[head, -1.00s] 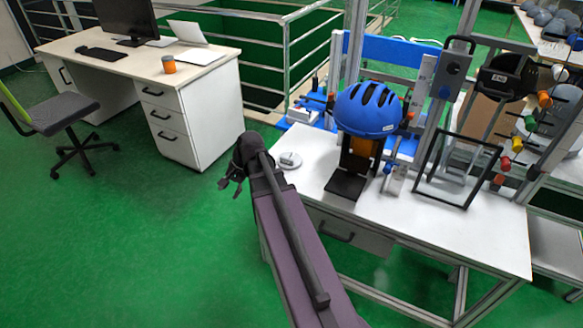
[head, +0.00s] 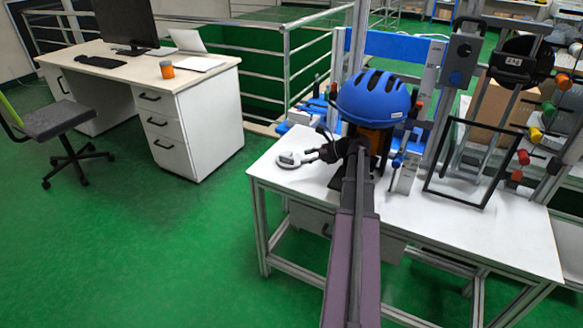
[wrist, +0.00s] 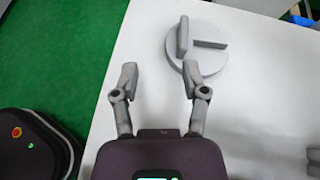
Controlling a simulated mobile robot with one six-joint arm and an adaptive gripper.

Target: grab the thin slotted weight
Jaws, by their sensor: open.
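A pale grey round slotted weight (head: 287,164) lies flat near the left end of the white table. The wrist view shows its disc (wrist: 204,62) with a straight slot-like mark running to the right and a raised grey piece at its left part. I cannot tell whether that piece is separate. My gripper (head: 312,157) is open and empty, just right of the weight in the head view. In the wrist view, the weight is ahead and right of the middle of my gripper (wrist: 160,76). The right fingertip overlaps the disc's near edge in the picture; contact cannot be told.
A blue helmet (head: 374,97) on a stand is close behind my gripper. A black frame (head: 470,165) stands farther right on the white table (head: 455,232). A desk (head: 190,72) with drawers is at the left, with green floor between.

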